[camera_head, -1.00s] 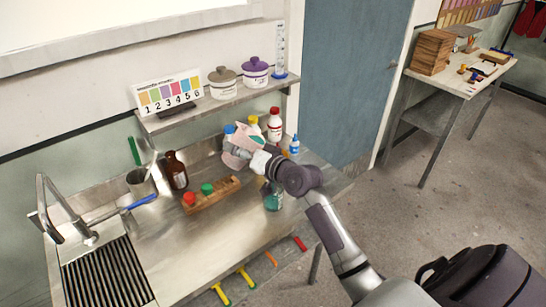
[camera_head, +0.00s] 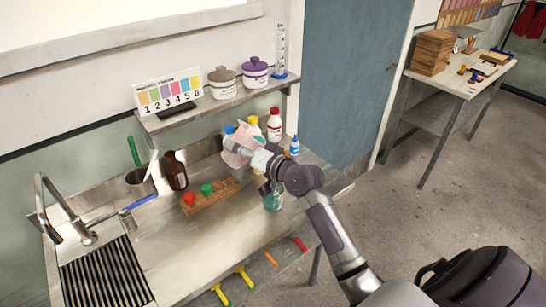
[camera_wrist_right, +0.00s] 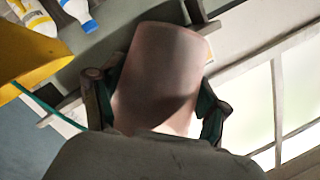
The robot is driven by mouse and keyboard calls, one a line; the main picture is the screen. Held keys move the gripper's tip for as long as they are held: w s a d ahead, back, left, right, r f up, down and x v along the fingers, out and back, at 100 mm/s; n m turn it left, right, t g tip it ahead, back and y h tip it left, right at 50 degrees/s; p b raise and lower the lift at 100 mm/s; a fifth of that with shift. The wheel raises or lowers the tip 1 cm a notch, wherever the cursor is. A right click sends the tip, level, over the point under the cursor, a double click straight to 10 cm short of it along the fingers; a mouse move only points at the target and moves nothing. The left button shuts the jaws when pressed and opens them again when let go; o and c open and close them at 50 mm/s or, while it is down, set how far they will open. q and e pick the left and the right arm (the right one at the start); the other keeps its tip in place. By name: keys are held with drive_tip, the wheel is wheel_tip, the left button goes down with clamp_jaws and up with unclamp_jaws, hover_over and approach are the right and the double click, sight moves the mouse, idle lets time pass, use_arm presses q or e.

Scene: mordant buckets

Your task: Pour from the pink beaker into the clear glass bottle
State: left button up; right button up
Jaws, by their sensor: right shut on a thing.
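The pink beaker (camera_head: 234,158) is held in my right gripper (camera_head: 241,150) above the back of the steel counter, and looks tilted. In the right wrist view the beaker (camera_wrist_right: 165,72) sits between the two dark fingers of my gripper (camera_wrist_right: 155,105); its contents cannot be seen. A see-through, greenish glass bottle (camera_head: 273,201) stands on the counter, just below and in front of my right wrist, partly covered by it. The beaker is apart from this bottle, farther back and left. My left gripper is not in view.
A wooden rack (camera_head: 212,197) with red and green stoppers and a brown bottle (camera_head: 176,171) stand left of the beaker. A red-capped bottle (camera_head: 274,126) and a small blue-capped bottle (camera_head: 294,146) stand behind. A shelf (camera_head: 215,104) hangs above. The front counter is mostly clear.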

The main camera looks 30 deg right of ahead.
sight(242, 163)
drive_tip(key=shift+r+m, duration=0.4)
drive_tip(key=shift+m, duration=0.1)
idle(1.3)
drive_tip(key=n+p, duration=0.2)
drive_tip(key=p, duration=0.1)
drive_tip(key=shift+a+f+n+g+h+p, duration=0.2)
drive_tip(key=shift+n+g+h+p, duration=0.1)
drive_tip(key=shift+g+h, duration=0.1)
drive_tip(key=shift+w+a+f+n+p, duration=0.15)
drive_tip(key=shift+a+f+n+p, duration=0.25)
drive_tip(key=shift+a+f+p, duration=0.15)
drive_tip(key=shift+f+b, duration=0.45)
drive_tip(key=shift+f, duration=0.05)
drive_tip(key=shift+a+f+g+b, duration=0.1)
drive_tip(key=shift+f+g+b, duration=0.25)
drive_tip(key=shift+f, duration=0.4)
wheel_tip(242, 163, down, 6)
drive_tip(key=a+n+g+h+p, duration=0.1)
drive_tip(key=a+n+h+p, duration=0.1)
drive_tip(key=n, duration=0.2)
drive_tip(key=shift+w+a+r+h, duration=0.25)
drive_tip(key=shift+w+a+h, duration=0.05)
